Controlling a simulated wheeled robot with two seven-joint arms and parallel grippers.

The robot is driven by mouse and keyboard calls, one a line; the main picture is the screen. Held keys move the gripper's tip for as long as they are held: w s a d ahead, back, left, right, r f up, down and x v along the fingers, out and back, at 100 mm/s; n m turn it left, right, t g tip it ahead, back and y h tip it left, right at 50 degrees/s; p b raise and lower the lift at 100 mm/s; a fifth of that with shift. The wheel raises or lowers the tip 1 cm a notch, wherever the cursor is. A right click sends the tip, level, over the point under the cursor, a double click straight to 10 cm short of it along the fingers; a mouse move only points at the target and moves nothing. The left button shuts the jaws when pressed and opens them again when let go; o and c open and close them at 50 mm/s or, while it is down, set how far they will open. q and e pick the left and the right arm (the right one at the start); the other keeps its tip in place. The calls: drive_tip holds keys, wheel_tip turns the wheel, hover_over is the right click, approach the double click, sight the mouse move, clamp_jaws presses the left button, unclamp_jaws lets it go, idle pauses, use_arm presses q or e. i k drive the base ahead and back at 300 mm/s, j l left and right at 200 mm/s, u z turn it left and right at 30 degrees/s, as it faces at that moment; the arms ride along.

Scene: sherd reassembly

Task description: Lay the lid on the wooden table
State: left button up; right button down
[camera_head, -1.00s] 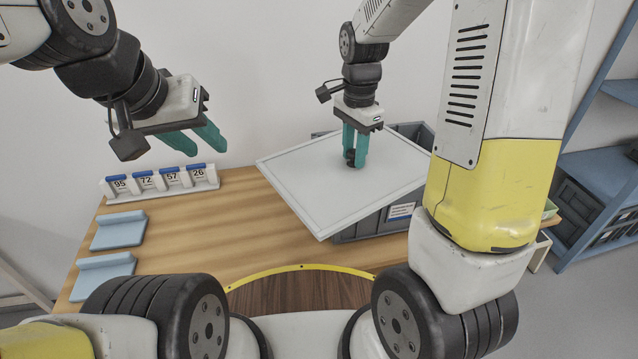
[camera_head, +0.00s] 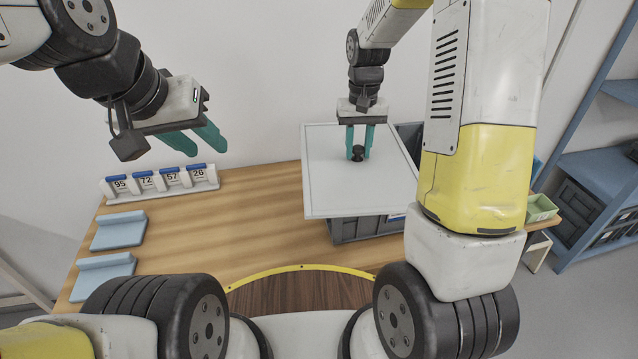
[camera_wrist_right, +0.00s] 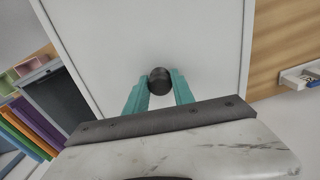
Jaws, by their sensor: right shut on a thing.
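The lid (camera_head: 335,192) is a flat light-grey panel with a raised rim and a dark round knob (camera_head: 357,154). It is above the grey crate (camera_head: 358,230) and covers most of it in the head view. My right gripper (camera_head: 360,150) is shut on the knob, one teal finger on each side; the right wrist view also shows the knob (camera_wrist_right: 160,80) between the fingers. The wooden table (camera_head: 240,220) lies below, bare to the left of the lid. My left gripper (camera_head: 195,142) is open and empty, above the table's back left.
A white holder (camera_head: 160,183) with numbered tags 95, 72, 57 and 26 stands at the table's back left. Blue blocks (camera_head: 118,230) lie at the left edge. A green tray (camera_head: 541,208) and blue shelving (camera_head: 600,165) are at the right. The table's middle left is clear.

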sight(225, 238)
drive_tip(key=k+j+u, duration=0.1)
drive_tip(key=j+u, duration=0.7)
drive_tip(key=k+l, duration=0.05)
